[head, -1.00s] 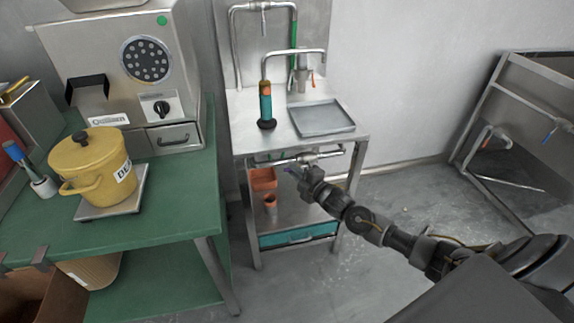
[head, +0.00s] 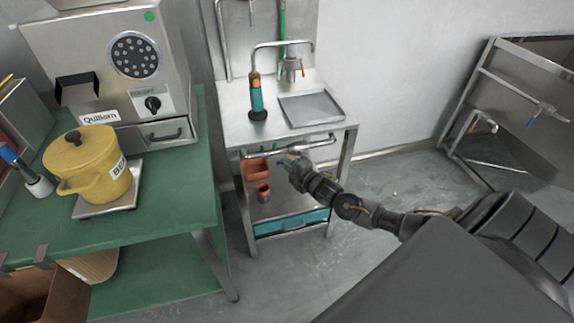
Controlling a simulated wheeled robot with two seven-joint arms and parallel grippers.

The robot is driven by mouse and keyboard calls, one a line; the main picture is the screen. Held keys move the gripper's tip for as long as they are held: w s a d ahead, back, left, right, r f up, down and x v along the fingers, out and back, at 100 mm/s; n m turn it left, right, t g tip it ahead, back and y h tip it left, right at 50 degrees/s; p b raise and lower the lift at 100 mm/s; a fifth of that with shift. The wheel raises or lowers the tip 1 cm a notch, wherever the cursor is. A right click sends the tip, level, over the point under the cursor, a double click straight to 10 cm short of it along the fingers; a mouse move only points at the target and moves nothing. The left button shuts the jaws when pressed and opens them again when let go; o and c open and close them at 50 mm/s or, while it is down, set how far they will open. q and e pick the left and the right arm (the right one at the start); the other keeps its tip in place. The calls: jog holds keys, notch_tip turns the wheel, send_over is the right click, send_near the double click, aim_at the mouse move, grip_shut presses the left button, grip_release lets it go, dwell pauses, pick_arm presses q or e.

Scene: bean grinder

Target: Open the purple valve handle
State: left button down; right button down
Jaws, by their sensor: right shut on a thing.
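A metal pipe (head: 262,152) with a valve runs under the front edge of the steel table (head: 232,125). My right gripper (head: 285,160) is at this pipe, just below the table's front edge. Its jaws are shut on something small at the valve. The purple handle is too small and too covered by the gripper to make out clearly, and I cannot tell its angle. My left gripper is out of view.
An orange bin (head: 256,170) and a small orange pot (head: 264,193) sit below the pipe, close to my gripper. A grey tray (head: 311,107) and a teal bottle (head: 256,98) stand on top. A green table (head: 150,220) with a yellow pot (head: 88,160) is left.

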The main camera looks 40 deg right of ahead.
jog(key=c, duration=1.4)
grip_release()
jog(key=shift+w, duration=0.1)
jog(key=shift+c, duration=0.2)
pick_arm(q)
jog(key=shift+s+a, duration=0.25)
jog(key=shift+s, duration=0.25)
pick_arm(e)
jog(key=s+r, duration=0.2)
jog(key=s, duration=0.8)
jog(key=shift+s+d, duration=0.3)
jog(key=shift+s, duration=0.05)
